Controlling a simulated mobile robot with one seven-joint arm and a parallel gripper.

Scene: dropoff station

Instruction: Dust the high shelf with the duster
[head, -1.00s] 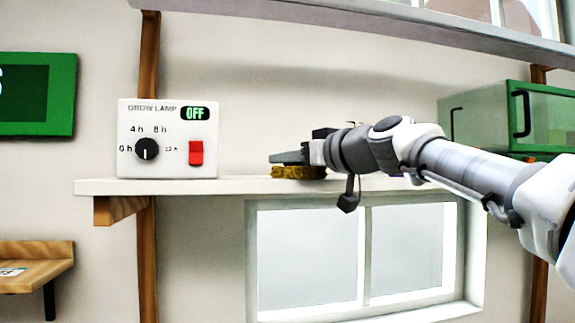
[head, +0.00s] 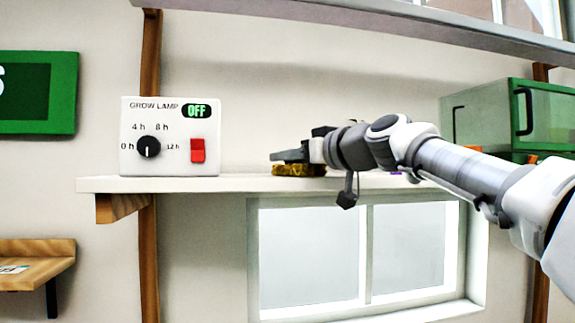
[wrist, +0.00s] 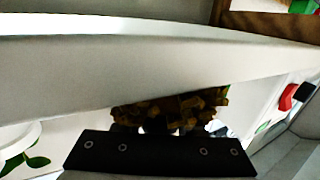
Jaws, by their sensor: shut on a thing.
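The high shelf (head: 235,184) is a white board on wooden brackets, above a window. My gripper (head: 290,156) is at shelf height and shut on the duster (head: 300,170), whose brown-yellow bristly head shows just under the jaws. In the head view the duster appears at the shelf's top surface; I cannot tell for certain whether it touches. In the wrist view the duster (wrist: 170,110) shows beyond my gripper's dark bar. Its handle is hidden.
A white grow lamp box (head: 170,137) reading OFF, with a knob and red switch, stands left on the shelf. A green-framed clear case (head: 480,115) is at the right. Another shelf (head: 360,28) runs overhead. A small wooden ledge (head: 35,265) is lower left.

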